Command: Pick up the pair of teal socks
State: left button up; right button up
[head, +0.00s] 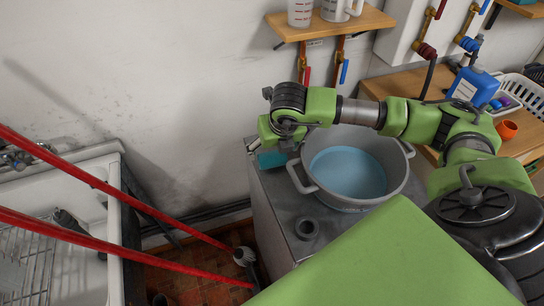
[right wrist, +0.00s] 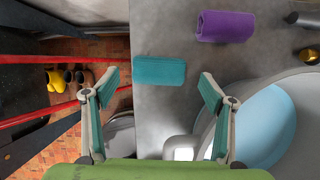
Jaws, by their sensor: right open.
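The pair of teal socks (right wrist: 159,70) shows in the right wrist view as a flat folded teal bundle near the left edge of the grey top. In the head view only a small teal patch (head: 271,159) shows beside the pot, partly covered by my gripper. My right gripper (right wrist: 160,86) is open and empty, with its fingers apart to either side of the socks' near edge in the picture. In the head view it (head: 256,146) hangs above the socks; the remaining gap is unclear. My left gripper is not in view.
A grey pot of blue water (head: 347,172) stands right of the socks. A purple rolled cloth (right wrist: 226,26) lies beyond them. Red poles (head: 120,192) cross the left side. A wooden shelf (head: 332,23) is on the wall; a white sink (head: 60,195) stands left.

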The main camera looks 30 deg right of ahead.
aim_at(272, 152)
jog(key=p+x, duration=0.1)
jog(key=x, duration=0.3)
jog(key=shift+a+f+p, duration=0.1)
jog(key=shift+f+p, duration=0.15)
jog(key=shift+p, duration=0.1)
jog(key=shift+w+f, duration=0.15)
jog(key=shift+f, duration=0.1)
jog(key=c, duration=1.2)
jog(key=shift+r, duration=0.15)
jog(key=shift+r, duration=0.65)
jog(key=s+a+r+b, duration=0.1)
jog(key=s+a+r, duration=0.2)
jog(key=s+a+r+b, duration=0.2)
jog(key=s+a+r, duration=0.1)
jog(key=s+r, duration=0.1)
jog(key=s+a+r+b, duration=0.1)
jog(key=s+a+r, duration=0.2)
jog(key=r, duration=0.1)
jog(key=shift+s+r+b, duration=0.25)
jog(key=shift+s+b, duration=0.05)
